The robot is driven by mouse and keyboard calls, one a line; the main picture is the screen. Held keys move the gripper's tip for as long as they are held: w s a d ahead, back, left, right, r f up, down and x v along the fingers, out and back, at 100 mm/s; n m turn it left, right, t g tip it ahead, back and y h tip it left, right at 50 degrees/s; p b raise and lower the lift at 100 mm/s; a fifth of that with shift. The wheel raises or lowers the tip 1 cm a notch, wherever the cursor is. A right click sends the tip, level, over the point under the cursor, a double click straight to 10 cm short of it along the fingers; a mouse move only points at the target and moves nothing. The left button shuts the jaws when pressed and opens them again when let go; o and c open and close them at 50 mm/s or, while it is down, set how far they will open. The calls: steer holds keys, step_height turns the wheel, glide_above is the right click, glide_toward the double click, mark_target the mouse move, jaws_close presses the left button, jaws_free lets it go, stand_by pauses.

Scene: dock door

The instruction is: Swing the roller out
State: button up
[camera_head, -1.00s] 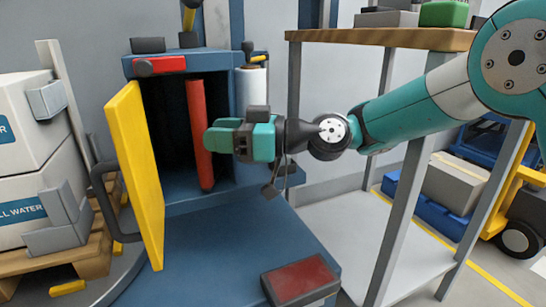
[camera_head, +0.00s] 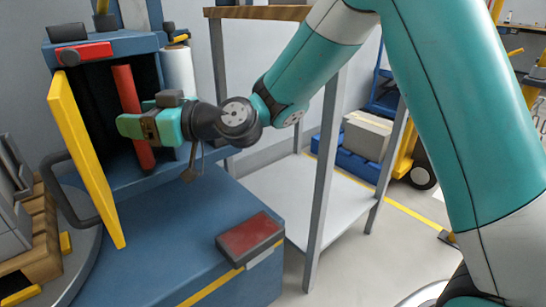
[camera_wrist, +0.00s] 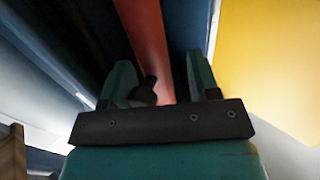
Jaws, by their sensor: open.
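The red roller (camera_head: 127,90) is a long bar standing slightly tilted in the dark opening of the blue machine (camera_head: 125,45). Its middle is hidden behind my gripper (camera_head: 130,127). My gripper reaches in from the right, with its teal fingers across the roller at mid-height. In the wrist view, the open fingers (camera_wrist: 160,82) lie to either side of the red roller (camera_wrist: 146,35), which runs between them. A dark knob-like piece (camera_wrist: 146,92) shows beside the left finger. I cannot tell whether either finger touches the roller.
A yellow door (camera_head: 88,160) stands open at the opening's left. A white roll (camera_head: 180,70) is behind, to the right. A red-topped box (camera_head: 250,238) sits on the blue base (camera_head: 190,215). A shelf frame (camera_head: 322,160) stands close on the right.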

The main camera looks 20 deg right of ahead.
steer(key=b+v, duration=0.3)
steer(key=v, duration=1.4)
steer(key=s+a+g+h+p, duration=0.45)
steer(key=s+g+p, duration=0.3)
steer(key=s, duration=0.35)
steer(key=s+d+r+m+g+h+p, duration=0.2)
steer(key=s+d+r+m+h+p, duration=0.1)
steer(key=s+d+h+p, duration=0.2)
steer(key=shift+s+m+h, duration=0.4)
steer(key=shift+s+h, duration=0.05)
steer(key=shift+s, duration=0.8)
